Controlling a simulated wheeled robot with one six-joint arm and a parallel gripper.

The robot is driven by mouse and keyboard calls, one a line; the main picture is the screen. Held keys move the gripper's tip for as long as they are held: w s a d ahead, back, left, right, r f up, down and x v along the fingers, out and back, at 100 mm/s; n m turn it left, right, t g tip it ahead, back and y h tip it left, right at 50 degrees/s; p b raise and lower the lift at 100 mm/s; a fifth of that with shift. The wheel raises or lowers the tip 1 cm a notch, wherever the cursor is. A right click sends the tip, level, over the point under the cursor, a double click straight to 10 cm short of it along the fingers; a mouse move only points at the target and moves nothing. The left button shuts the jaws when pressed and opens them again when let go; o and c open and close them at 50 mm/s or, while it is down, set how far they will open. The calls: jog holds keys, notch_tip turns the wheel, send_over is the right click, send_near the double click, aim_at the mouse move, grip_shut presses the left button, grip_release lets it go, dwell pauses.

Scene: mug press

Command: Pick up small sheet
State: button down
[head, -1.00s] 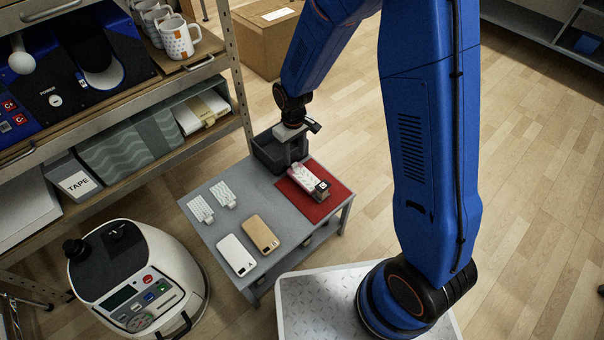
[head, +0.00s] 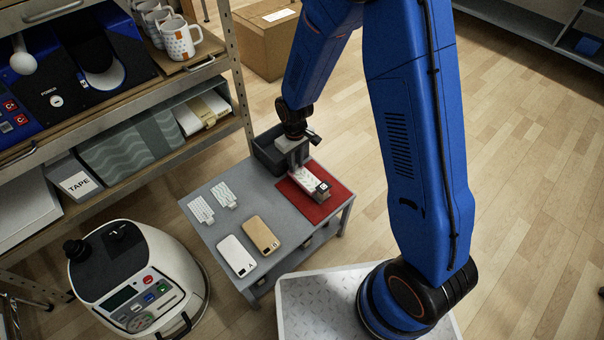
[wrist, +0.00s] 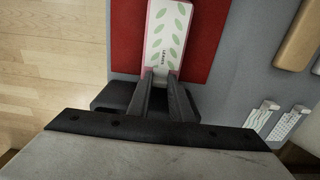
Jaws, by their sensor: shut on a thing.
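A small sheet (wrist: 167,38), white with green leaf prints, lies along a pink-edged phone case (wrist: 190,35) on the red mat (head: 328,205). In the head view the sheet (head: 307,180) is partly hidden by my gripper. My gripper (wrist: 160,78) points down at the sheet's near end and is shut on its small tab. In the head view my gripper (head: 297,166) stands at the far end of the case. Two more small patterned sheets (head: 201,210) (head: 225,194) with tabs lie on the grey table (head: 205,232).
White (head: 236,255) and tan (head: 261,235) phone cases lie at the table's front. A dark bin (head: 268,150) stands behind my gripper. Shelving (head: 240,95) rises at left.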

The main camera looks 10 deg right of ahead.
jog(key=shift+r, duration=0.1)
notch_tip(320, 180, up, 9)
jog(key=shift+s+a+f+n, duration=0.45)
jog(key=shift+a+f+n, duration=0.15)
jog(key=shift+f+n, duration=0.85)
jog(key=shift+s+a+f+n, duration=0.55)
jog(key=shift+f+n, duration=0.7)
jog(key=shift+n, duration=0.3)
jog(key=shift+s+a+f+n, duration=0.4)
jog(key=shift+a+f+n, duration=0.2)
jog(key=shift+f+n, duration=0.85)
jog(key=shift+f, duration=0.45)
jog(key=c, duration=1.5)
grip_release()
jog(key=shift+w+r, duration=0.1)
jog(key=shift+w, duration=0.05)
